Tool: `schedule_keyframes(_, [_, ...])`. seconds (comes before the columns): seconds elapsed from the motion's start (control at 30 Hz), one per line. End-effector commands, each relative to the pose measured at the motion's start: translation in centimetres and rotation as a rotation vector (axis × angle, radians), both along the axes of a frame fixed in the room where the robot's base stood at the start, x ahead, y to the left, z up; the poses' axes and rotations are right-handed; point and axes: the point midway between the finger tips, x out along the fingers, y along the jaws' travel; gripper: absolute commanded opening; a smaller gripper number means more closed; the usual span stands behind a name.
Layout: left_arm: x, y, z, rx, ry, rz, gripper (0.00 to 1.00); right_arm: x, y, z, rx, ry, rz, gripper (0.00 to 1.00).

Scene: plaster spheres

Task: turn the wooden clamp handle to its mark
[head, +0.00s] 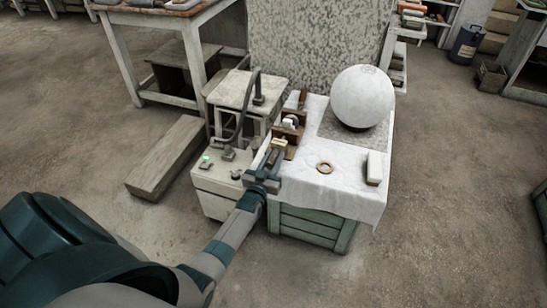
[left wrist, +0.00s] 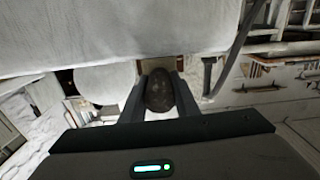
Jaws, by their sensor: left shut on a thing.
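The wooden clamp (head: 291,128) stands at the left edge of the cloth-covered crate, in brown wood with a pale round part in it. My left gripper (head: 273,158) is at its near side, coming in from the front left. In the left wrist view a dark, worn oval knob (left wrist: 160,91), seemingly the end of the clamp handle, sits between the two fingers, and the gripper is shut on it. The rest of the handle is hidden behind the knob and fingers. I cannot make out the mark. My right gripper is not in view.
A white plaster sphere (head: 363,97) rests on the crate's right back. A pale cabinet (head: 214,185) with a green light stands close left of the crate.

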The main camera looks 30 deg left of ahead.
Motion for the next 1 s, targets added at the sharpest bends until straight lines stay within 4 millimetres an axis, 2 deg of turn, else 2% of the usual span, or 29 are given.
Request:
schedule_keyframes(0.67, [-0.1,-0.2,-0.4,0.621,0.154,-0.001,0.05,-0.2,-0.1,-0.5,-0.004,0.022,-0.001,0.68])
schedule_keyframes(0.87, [-0.1,-0.2,-0.4,0.805,0.197,-0.001,0.05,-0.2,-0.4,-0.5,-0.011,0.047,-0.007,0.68])
schedule_keyframes(1.0, [-0.1,-0.2,-0.5,0.921,0.225,-0.002,0.05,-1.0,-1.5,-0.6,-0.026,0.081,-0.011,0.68])
